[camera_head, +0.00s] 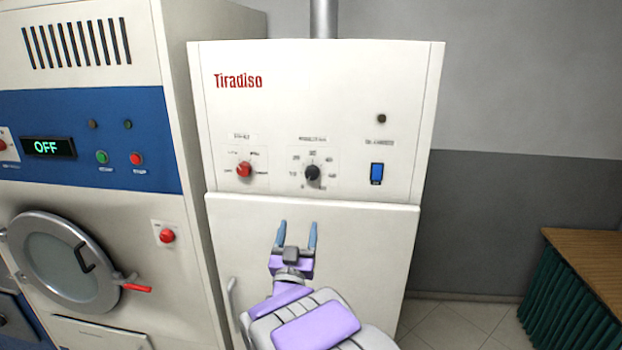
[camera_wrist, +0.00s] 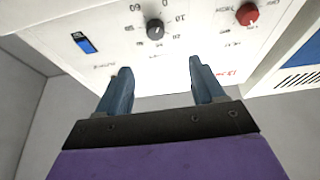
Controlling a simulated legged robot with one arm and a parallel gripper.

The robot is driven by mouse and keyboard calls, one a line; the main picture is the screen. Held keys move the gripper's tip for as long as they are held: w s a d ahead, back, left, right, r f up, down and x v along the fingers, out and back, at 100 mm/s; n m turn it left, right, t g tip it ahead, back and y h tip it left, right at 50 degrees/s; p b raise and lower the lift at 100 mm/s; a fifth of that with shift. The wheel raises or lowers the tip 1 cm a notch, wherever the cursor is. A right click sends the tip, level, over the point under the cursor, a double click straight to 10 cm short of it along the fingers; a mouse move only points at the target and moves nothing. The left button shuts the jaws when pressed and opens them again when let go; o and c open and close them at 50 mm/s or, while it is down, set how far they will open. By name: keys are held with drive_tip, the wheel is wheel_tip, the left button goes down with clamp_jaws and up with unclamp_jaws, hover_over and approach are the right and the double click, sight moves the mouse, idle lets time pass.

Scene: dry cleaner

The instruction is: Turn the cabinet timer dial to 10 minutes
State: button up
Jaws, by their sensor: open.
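The cabinet (camera_head: 310,120) is white, with a control panel on its upper front. Its timer dial (camera_head: 312,172) is a small dark knob with a printed scale around it. In the wrist view, turned over, the dial (camera_wrist: 155,28) shows near the top with marks such as 0, 10 and 60; its exact setting is too small to tell. My gripper (camera_head: 297,238) is open and empty, below the dial in front of the cabinet door. In the wrist view my gripper's fingers (camera_wrist: 158,88) are apart and the dial lies beyond them, untouched.
A red knob (camera_head: 244,170) is left of the dial and a blue switch (camera_head: 377,173) right of it. A washer-like machine (camera_head: 85,130) with an OFF display stands close on the left. A wooden table (camera_head: 590,255) with a green skirt is at right. Floor between is clear.

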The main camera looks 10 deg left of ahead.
drive_tip(key=w, duration=0.2)
drive_tip(key=p, duration=0.1)
approach(314, 178)
drive_tip(key=w+r, duration=0.1)
drive_tip(key=w, duration=0.1)
drive_tip(key=w+a+r, duration=0.1)
drive_tip(key=w, duration=0.1)
drive_tip(key=w+r+p, duration=0.1)
drive_tip(key=w, duration=0.1)
drive_tip(key=shift+w+a, duration=0.2)
drive_tip(key=shift+a, duration=0.2)
drive_tip(key=shift+w+d+r, duration=0.25)
drive_tip(key=shift+w+d, duration=0.1)
drive_tip(key=shift+w, duration=0.15)
drive_tip(key=shift+w+d, duration=0.45)
drive_tip(key=shift+d, duration=0.25)
drive_tip(key=shift+s+a+r, duration=0.1)
drive_tip(key=shift+s+a, duration=0.05)
